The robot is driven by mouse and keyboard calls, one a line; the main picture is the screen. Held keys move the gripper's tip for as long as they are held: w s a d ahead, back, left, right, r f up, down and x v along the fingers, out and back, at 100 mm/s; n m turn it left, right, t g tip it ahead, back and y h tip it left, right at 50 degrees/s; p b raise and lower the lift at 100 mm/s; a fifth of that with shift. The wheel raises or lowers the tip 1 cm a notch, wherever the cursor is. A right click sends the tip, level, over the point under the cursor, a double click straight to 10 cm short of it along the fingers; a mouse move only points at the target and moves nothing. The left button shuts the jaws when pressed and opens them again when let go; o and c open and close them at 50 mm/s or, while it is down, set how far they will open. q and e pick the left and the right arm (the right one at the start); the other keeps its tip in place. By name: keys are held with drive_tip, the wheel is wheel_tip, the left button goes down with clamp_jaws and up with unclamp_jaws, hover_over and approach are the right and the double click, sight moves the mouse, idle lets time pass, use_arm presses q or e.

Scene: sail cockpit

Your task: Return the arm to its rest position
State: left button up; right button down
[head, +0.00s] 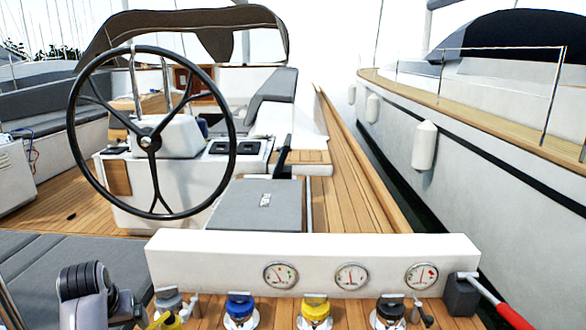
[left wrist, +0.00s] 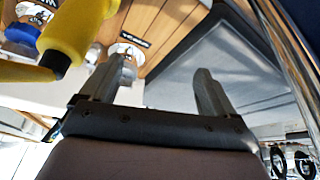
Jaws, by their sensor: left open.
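My left arm shows at the bottom left of the head view, with a dark grey rounded link standing over the deck; its fingertips cannot be made out there. In the left wrist view my left gripper (left wrist: 158,82) is open, its two grey fingers apart with nothing between them. A yellow object (left wrist: 82,30) with a black tip is close to the camera, at the upper left and apart from the fingers. A yellow piece also shows low beside my arm in the head view (head: 166,321). My right gripper is in neither view.
A white panel (head: 215,267) with three gauges stands in front. Below it are blue (head: 239,305), yellow (head: 315,307) and black (head: 390,309) capped fittings. A red-handled lever (head: 500,311) is at right. The steering wheel (head: 150,140) stands behind; cushions (head: 50,262) lie left.

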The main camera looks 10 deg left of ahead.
use_arm(q)
drive_tip(key=s+d+f+m+h, duration=0.1)
drive_tip(key=s+d+f+m, duration=0.25)
drive_tip(key=s+d, duration=0.7)
drive_tip(key=s+d+f+m+h, duration=0.1)
drive_tip(key=s+d+f+m, duration=0.25)
drive_tip(key=s+d, duration=0.75)
drive_tip(key=w+f+m+t+h, duration=0.1)
drive_tip(key=w+f+t+h, duration=0.1)
drive_tip(key=f+t, duration=0.4)
drive_tip(key=shift+w+f, duration=0.65)
drive_tip(key=shift+f, duration=0.75)
drive_tip(key=shift+d, duration=0.1)
